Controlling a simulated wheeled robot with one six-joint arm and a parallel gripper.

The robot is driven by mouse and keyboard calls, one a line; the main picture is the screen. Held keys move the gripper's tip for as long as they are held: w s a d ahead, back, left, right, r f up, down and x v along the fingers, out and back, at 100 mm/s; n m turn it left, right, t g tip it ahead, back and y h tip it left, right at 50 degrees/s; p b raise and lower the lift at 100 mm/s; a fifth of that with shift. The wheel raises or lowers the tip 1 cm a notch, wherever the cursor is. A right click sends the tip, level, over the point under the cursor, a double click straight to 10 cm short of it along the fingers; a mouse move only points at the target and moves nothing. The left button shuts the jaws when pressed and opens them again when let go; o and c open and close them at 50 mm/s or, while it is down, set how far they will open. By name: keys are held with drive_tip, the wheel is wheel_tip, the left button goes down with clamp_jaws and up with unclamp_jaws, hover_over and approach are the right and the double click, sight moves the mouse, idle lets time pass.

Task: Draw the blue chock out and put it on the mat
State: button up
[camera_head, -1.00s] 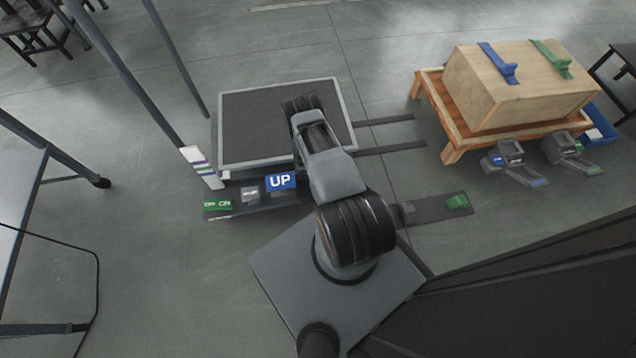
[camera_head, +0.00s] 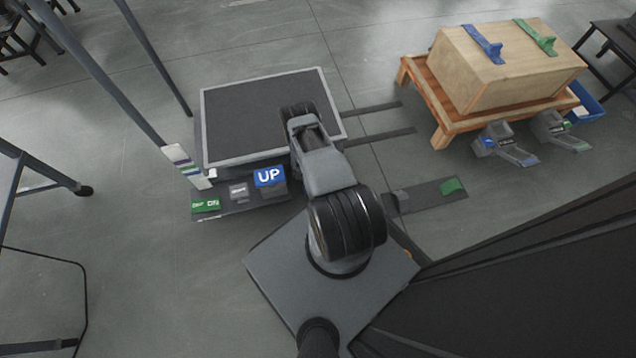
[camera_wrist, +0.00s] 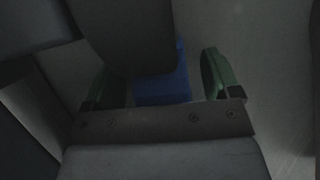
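A blue block (camera_wrist: 163,88), which looks like the blue chock, shows in the wrist view between my gripper's two green fingers. A dark rounded part covers its upper side. My gripper (camera_wrist: 163,75) is open around it, with a clear gap between the block and the right finger; the left gap is dim. In the head view my own arm hides my gripper and the blue block. A dark strip (camera_head: 427,203) on the floor right of my arm carries a green patch (camera_head: 451,187) and a small grey block. I cannot tell whether this strip is the mat.
A dark platform with a pale rim (camera_head: 203,120) lies left of my arm, beside a panel with a blue UP sign (camera_head: 270,177) and a green ON sign (camera_head: 206,205). A wooden crate (camera_head: 490,85) with blue and green clamps stands on a low wooden stand (camera_head: 437,122). Grey floor lies between.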

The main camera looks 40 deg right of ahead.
drive_tip(key=c, duration=1.1)
drive_tip(key=shift+c, duration=0.2)
drive_tip(key=shift+w+a, duration=0.1)
drive_tip(key=shift+a, duration=0.05)
